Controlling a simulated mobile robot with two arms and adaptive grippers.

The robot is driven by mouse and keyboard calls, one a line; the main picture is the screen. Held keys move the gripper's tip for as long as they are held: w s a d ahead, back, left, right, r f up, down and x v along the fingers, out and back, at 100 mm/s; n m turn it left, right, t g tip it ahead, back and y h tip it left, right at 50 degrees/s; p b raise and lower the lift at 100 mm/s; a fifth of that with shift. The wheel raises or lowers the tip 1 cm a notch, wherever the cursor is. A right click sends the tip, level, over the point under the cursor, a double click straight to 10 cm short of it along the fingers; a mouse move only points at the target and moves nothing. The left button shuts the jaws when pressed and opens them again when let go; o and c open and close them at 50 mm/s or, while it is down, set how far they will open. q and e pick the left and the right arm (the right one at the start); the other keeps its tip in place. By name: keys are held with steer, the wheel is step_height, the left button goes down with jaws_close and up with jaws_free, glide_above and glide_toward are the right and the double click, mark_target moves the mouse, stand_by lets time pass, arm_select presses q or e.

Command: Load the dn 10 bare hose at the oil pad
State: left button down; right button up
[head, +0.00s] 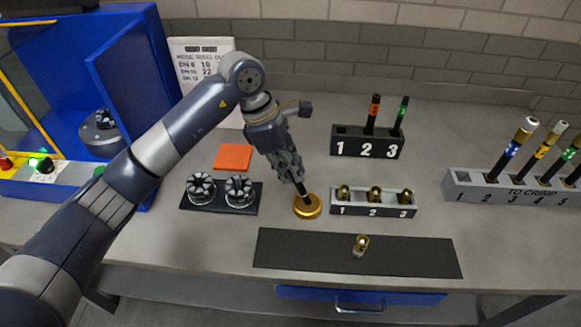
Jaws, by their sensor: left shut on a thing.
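My left gripper (294,172) points downward, shut on a short black hose (301,189). The hose is slightly tilted. Its lower end meets the dark middle of a round gold oil pad (300,213). I cannot tell how firmly it touches. The upper part of the hose is hidden by the gripper. A black rack (345,148) marked 1 2 3 holds an orange-banded hose (374,113) and a green-banded hose (401,115); its place 1 looks empty. My right gripper is not in view.
A small grey rack (372,211) with gold fittings stands right of the pad. A black mat (300,251) with one fitting (360,245) lies in front. Two round dies (238,189) sit left. A "TO CRIMP" rack (470,188) holds hoses at right. A blue machine (135,70) stands far left.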

arm_select(q)
steer(key=shift+b, duration=0.3)
stand_by(0.6)
stand_by(0.5)
steer(key=shift+r+p, duration=0.5)
steer(key=shift+r, duration=0.45)
steer(key=shift+r+p, duration=1)
steer(key=shift+r, duration=1.5)
